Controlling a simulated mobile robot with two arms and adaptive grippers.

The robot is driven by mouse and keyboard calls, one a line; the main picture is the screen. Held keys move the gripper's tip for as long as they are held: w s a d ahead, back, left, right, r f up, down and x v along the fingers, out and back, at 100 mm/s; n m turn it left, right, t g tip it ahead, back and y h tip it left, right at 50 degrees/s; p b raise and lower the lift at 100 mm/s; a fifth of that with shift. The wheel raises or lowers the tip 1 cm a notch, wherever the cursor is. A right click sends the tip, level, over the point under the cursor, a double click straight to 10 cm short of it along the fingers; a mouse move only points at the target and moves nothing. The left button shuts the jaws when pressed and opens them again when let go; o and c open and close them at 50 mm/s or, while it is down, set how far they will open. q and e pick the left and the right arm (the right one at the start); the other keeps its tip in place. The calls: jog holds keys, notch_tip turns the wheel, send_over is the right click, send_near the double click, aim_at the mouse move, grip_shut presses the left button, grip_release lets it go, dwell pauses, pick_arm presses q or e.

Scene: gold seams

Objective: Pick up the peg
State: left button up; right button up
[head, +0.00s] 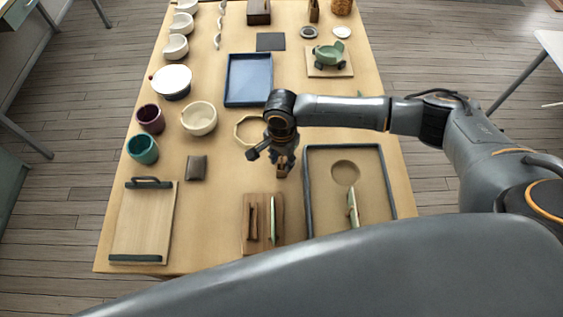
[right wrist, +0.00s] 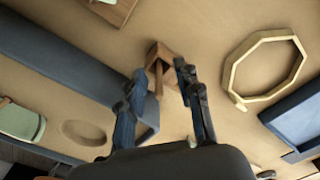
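A small brown wooden piece, which I take to be the peg (head: 282,171), is on the table just left of the blue-rimmed tray. In the right wrist view the peg (right wrist: 160,66) shows a forked, angular shape between and beyond the fingertips. My right gripper (head: 281,155) is above it, pointing down. In the right wrist view the right gripper (right wrist: 160,75) has its fingers spread, one on either side of the peg, with gaps showing. I cannot tell how high the tips are above the table. My left gripper is not in view.
The blue-rimmed tray (head: 308,200) with a round recess lies close right of the peg. An octagonal wooden frame (head: 240,139) lies to its upper left. A brown board (head: 263,240) with wooden and green pieces is below. Bowls and cups (head: 198,119) stand further left.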

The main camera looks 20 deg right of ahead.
grip_shut()
